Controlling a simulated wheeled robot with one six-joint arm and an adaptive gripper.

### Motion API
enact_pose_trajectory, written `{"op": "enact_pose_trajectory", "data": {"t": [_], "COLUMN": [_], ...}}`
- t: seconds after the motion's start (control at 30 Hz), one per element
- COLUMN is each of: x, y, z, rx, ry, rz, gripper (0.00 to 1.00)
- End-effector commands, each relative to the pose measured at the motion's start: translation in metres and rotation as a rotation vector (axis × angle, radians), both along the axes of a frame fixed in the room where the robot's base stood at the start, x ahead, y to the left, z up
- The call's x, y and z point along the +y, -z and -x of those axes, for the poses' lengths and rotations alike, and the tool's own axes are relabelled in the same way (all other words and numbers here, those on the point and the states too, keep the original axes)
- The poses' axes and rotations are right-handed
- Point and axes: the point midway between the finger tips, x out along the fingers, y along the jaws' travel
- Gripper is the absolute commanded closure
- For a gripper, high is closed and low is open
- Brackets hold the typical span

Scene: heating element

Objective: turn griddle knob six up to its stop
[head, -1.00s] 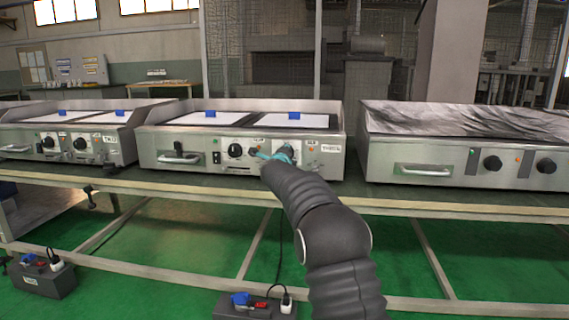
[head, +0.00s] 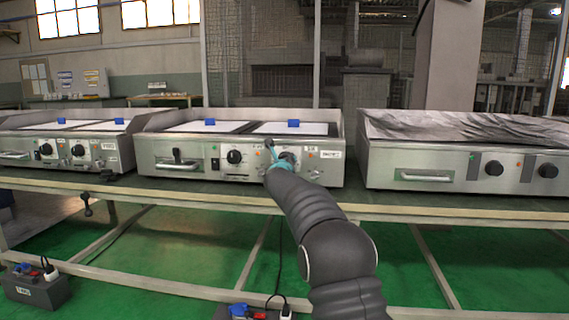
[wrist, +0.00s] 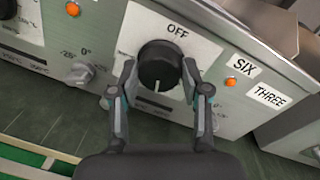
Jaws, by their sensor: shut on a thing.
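Griddle knob six is a round black knob (wrist: 158,66) on a white plate marked OFF at the top, with a SIX label (wrist: 243,65) to its right. My gripper (wrist: 159,82) has one finger on each side of the knob and is shut on it. The knob's white line points down, away from OFF. In the head view the knob (head: 287,158) is partly hidden by my gripper (head: 277,157) at the right end of the middle griddle's front.
Another black knob (head: 234,157) is on the same griddle (head: 200,174). A separate griddle (head: 430,172) stands to the right.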

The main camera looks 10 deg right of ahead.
Motion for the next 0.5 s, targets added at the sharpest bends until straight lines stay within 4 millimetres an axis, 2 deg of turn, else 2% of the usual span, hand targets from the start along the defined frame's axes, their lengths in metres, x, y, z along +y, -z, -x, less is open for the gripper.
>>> {"op": "enact_pose_trajectory", "data": {"t": [0.5], "x": [0.0000], "y": [0.0002], "z": [0.0000], "rx": [-0.019], "ry": [0.000], "rz": [-0.058], "gripper": [0.88]}}
